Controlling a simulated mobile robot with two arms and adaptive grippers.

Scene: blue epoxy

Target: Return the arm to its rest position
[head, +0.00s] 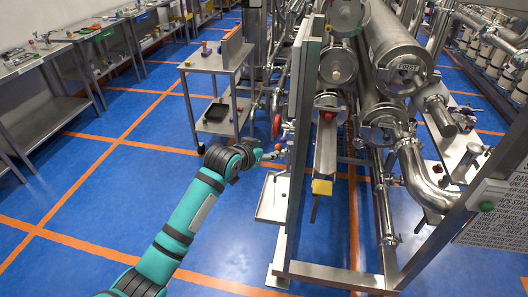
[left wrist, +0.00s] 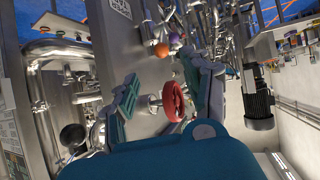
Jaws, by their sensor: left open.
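My left arm (head: 182,220), teal with dark bands, reaches from the bottom of the head view toward the steel pipe frame. My left gripper (head: 274,155) is at its far end, small and partly lost against the frame. In the left wrist view my left gripper (left wrist: 162,75) has its fingers spread apart, with nothing held between them. A red handwheel (left wrist: 173,100) on a metal stem appears between the fingers, apart from them as far as I can tell. A red wheel also shows in the head view (head: 276,126), just above the gripper. My right gripper is in neither view.
The steel frame post (head: 296,140) stands close to the right of my gripper. A steel cart (head: 212,100) stands behind it. Workbenches (head: 40,68) line the left wall. The blue floor (head: 90,200) left of my arm is clear. A dark motor (left wrist: 257,97) shows in the wrist view.

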